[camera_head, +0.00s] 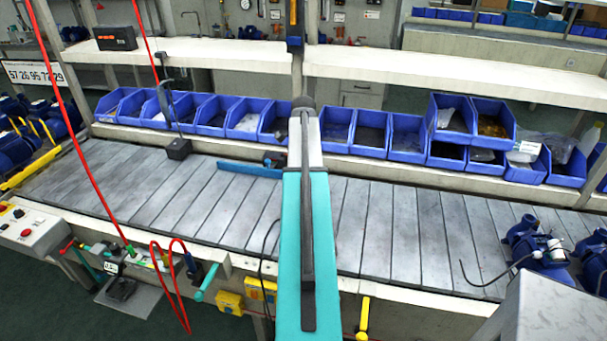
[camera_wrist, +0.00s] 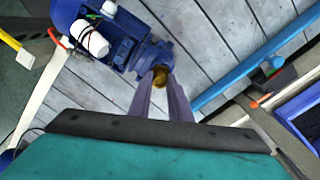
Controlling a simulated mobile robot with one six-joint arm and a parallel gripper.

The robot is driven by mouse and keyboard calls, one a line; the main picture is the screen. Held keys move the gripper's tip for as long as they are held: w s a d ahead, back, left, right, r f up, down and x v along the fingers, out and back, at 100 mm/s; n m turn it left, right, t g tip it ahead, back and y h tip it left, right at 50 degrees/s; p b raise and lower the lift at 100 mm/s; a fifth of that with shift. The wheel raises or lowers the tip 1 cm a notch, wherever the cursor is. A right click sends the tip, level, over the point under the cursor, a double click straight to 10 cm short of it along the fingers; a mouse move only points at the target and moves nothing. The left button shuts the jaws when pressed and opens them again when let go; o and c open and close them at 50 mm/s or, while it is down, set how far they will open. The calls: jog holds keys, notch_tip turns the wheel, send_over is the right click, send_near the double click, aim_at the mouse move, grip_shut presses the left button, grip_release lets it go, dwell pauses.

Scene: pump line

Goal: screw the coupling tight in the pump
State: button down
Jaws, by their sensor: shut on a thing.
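In the wrist view a blue pump (camera_wrist: 118,40) with a white cylinder on its side lies on the grey slatted line. The brass-coloured coupling (camera_wrist: 161,77) sits at the pump's port end, between the fingertips of my gripper (camera_wrist: 161,84). My gripper is shut on the coupling. The coupling appears to meet the port, but the fingers and pump hide its thread, so I cannot tell how deep it sits. In the head view my teal arm covers the gripper, the coupling and this pump.
A blue bar (camera_head: 250,169) lies across the slatted line (camera_head: 390,225), and it also shows right of the gripper in the wrist view (camera_wrist: 265,65). Blue bins (camera_head: 335,126) line the back. More blue pumps (camera_head: 536,250) stand at the right. A red hose (camera_head: 75,120) hangs at the left.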

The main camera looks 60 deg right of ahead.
jog(key=shift+m, duration=0.8)
jog(key=shift+m, duration=0.3)
jog(key=shift+m+p, duration=0.55)
jog(key=shift+m, duration=0.95)
jog(key=shift+m, duration=0.4)
jog(key=shift+f+m+p, duration=0.1)
jog(key=shift+m+p, duration=0.25)
jog(key=shift+m, duration=0.95)
jog(key=shift+m+p, duration=0.3)
jog(key=shift+m, duration=1.4)
